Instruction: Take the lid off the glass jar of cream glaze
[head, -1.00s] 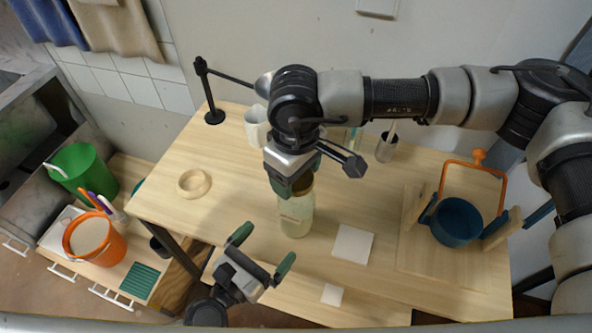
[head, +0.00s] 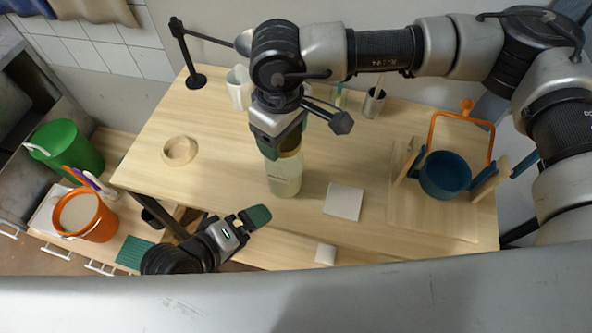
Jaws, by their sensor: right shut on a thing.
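The glass jar (head: 284,180) of pale cream glaze stands upright on the wooden table, left of centre in the head view. My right gripper (head: 279,148) reaches down over its top and is shut on the brownish lid (head: 293,150). The gripper covers much of the lid, and I see no clear gap between lid and jar. My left gripper (head: 254,218) is at the table's front edge, left of and nearer than the jar, apart from it. One green finger pad shows; its jaw opening is unclear.
A wooden ring (head: 180,151) lies left on the table (head: 225,160). A white tile (head: 343,201) lies right of the jar. A blue pot (head: 445,174) stands farther right. A white pitcher (head: 238,88) and a dark stand (head: 195,80) are behind.

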